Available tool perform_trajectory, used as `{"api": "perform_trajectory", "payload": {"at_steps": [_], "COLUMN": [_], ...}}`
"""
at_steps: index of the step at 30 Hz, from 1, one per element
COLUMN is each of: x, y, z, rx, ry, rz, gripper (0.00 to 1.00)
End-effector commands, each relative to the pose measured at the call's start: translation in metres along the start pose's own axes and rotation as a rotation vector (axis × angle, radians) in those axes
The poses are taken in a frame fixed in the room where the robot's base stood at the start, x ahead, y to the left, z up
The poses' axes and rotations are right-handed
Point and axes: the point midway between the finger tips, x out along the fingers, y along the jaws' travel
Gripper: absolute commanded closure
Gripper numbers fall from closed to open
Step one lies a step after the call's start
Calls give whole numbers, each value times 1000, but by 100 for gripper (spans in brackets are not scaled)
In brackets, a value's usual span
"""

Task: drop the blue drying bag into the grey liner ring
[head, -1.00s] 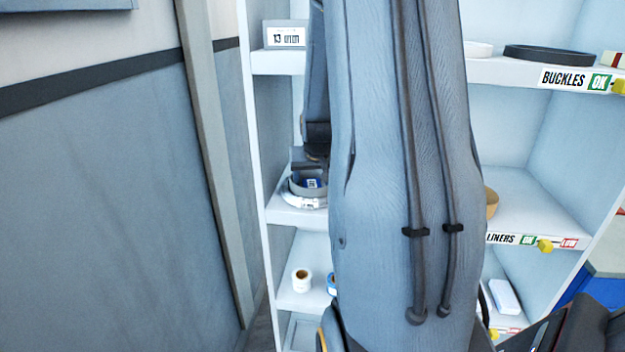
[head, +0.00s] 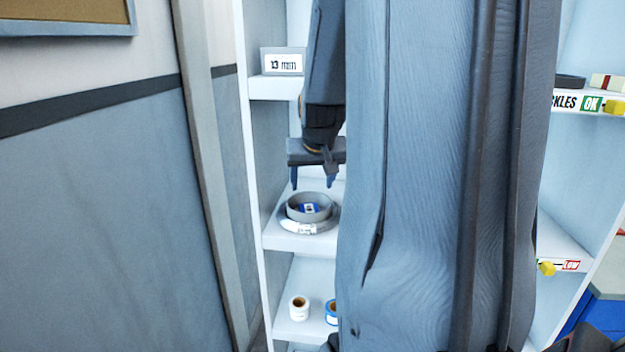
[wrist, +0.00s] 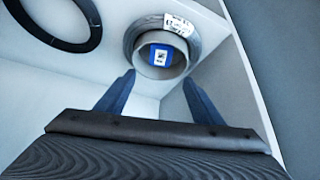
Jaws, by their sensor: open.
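The grey liner ring (head: 290,208) sits on the middle shelf at the left, on top of a wider pale ring with a printed label (head: 306,228). The blue drying bag (head: 310,208), with a white label, lies inside the ring. In the wrist view the bag (wrist: 159,57) shows within the ring's wall (wrist: 180,68). My gripper (head: 312,184) is just above the ring, its two blue fingers apart and pointing down, with nothing between them. The fingers also show in the wrist view (wrist: 158,92), clear of the bag.
Shelf uprights and a higher shelf with a small display (head: 283,62) stand close around my gripper. White and blue-banded rolls (head: 299,307) stand on the shelf below. A black ring (wrist: 60,20) lies on the shelf in the wrist view. My arm hides the shelf's middle.

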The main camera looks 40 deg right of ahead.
Motion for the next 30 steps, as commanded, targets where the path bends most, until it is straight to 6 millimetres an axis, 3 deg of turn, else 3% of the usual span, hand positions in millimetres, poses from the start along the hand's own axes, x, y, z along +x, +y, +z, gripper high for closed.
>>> {"api": "perform_trajectory", "payload": {"at_steps": [10,14,17,22,27,30], "x": [-15,-10,-6,-11,-26,-33], "y": [-2,-28,-71,-142,-175,-182], "z": [2,23,63,159,241,270], "rx": [-3,-47,-127,-313,-471,-529], "ry": [-3,-44,-118,-277,-404,-450], "rz": [-2,-29,-72,-144,-180,-187], "gripper": [39,39,39,39,39,39]}}
